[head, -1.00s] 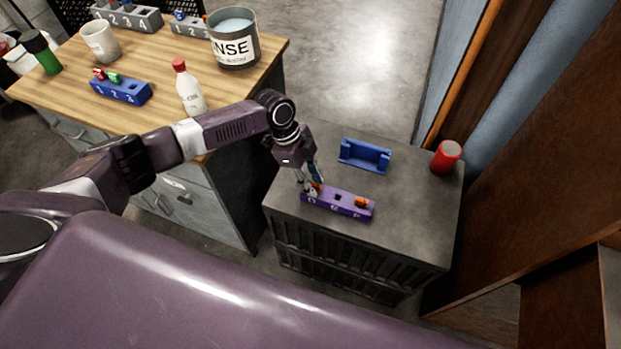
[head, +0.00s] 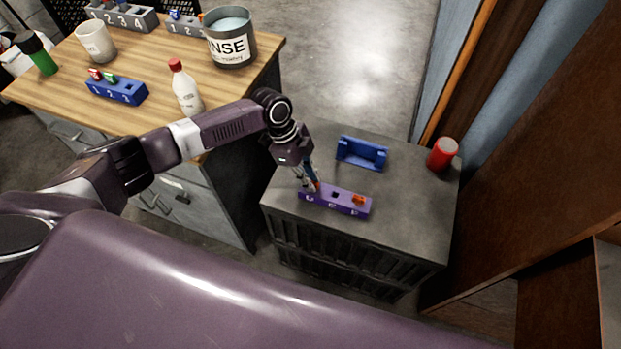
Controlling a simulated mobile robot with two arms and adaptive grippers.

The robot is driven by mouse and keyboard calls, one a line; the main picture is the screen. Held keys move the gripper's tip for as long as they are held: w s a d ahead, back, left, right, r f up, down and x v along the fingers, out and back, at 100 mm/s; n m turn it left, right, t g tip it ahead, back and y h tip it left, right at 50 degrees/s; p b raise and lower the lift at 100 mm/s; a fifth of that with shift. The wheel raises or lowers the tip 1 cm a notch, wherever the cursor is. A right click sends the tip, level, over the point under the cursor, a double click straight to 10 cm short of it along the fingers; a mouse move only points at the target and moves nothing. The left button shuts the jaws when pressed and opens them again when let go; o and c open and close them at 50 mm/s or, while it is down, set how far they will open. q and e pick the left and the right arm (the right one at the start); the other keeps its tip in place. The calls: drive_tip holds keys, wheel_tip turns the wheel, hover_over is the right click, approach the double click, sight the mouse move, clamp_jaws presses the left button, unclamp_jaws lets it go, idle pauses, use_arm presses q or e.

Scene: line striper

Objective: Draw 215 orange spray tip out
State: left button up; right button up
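A purple rack (head: 336,199) with lettered slots sits on the dark cabinet top. One orange spray tip (head: 358,200) sits in its right slot; the middle slot looks empty. My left gripper (head: 311,187) points down at the rack's left slot. A bit of orange-red, likely another spray tip (head: 317,187), shows at its fingertips. The fingers hide most of this piece, and I cannot tell whether they are closed on it. Any number on the tips is too small to read. My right gripper is out of view.
A blue cradle (head: 361,153) and a red can (head: 442,154) stand behind on the dark cabinet (head: 410,215). The wooden bench (head: 150,62) at left holds a blue numbered rack (head: 117,90), a white bottle (head: 186,90), a mug (head: 96,42) and a rinse bucket (head: 231,38).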

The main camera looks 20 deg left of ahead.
use_arm(q)
clamp_jaws()
drive_tip(key=shift+r+p, duration=0.7)
drive_tip(key=shift+r, duration=0.05)
drive_tip(key=shift+r, duration=0.2)
drive_tip(key=shift+r+p, duration=2.1)
drive_tip(key=shift+r, duration=0.05)
drive_tip(key=shift+r, duration=0.1)
